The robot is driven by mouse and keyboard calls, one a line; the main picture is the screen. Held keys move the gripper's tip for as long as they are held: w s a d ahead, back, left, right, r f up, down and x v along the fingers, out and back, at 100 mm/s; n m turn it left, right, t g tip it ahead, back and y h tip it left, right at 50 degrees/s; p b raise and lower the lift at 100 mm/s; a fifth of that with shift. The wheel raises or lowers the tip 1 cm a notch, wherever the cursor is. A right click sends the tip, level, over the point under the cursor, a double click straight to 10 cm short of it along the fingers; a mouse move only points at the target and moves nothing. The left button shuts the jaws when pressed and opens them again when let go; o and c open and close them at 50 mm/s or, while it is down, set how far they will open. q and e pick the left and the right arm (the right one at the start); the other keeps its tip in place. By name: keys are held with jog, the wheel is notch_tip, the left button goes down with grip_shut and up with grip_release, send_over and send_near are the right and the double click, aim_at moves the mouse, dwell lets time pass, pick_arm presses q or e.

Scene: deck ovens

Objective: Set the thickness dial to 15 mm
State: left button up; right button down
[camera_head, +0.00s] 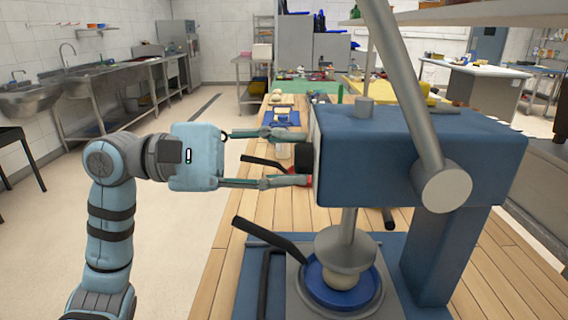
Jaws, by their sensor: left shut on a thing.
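A blue dough press (420,155) stands on the wooden counter in front of me. A short black dial (303,158) sticks out of the left side of its head. My left gripper (304,156) reaches in from the left with one finger above the dial and one below it, shut on the dial. No scale or number can be read on the dial from here. My right gripper is not in view.
Below the head, a grey disc (345,250) sits over a pale dough ball (348,277) on a blue plate (310,292) with a black handle. Pans, bottles and a green board lie farther along the counter (215,290).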

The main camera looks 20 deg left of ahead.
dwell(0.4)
pick_arm(q)
jog(key=o, duration=1.1)
jog(key=shift+o, duration=0.2)
jog(key=v, duration=1.2)
jog(key=shift+a, duration=0.1)
